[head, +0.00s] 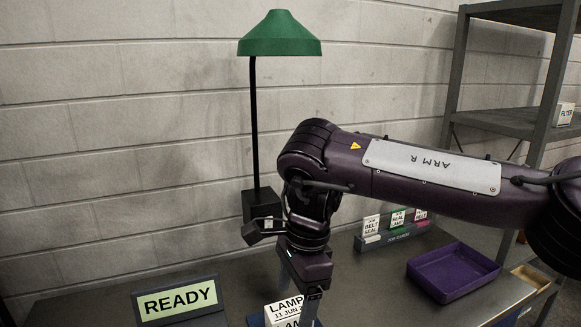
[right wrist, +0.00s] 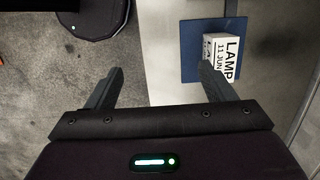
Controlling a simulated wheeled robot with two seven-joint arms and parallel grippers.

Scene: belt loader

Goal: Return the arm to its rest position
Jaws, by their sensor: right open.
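My right arm (head: 430,175), marked ARM R, comes in from the right in the head view and bends down at its wrist over the table. My right gripper (right wrist: 160,70) is open, with nothing between its two dark fingers. A white box (right wrist: 221,57) labelled LAMP 11 JUN stands on a blue mat (right wrist: 189,50), beside the right-hand finger in the wrist view. The box also shows at the bottom of the head view (head: 283,312), partly cut off by the frame and next to a gripper finger. My left gripper is not in view.
A green lamp (head: 280,35) stands behind my wrist. A READY sign (head: 178,300) sits at the left. A purple tray (head: 453,290) and a rack (head: 400,236) of small labelled boxes lie on the table (head: 370,300) below my arm. A metal shelf (head: 500,122) rises at the right.

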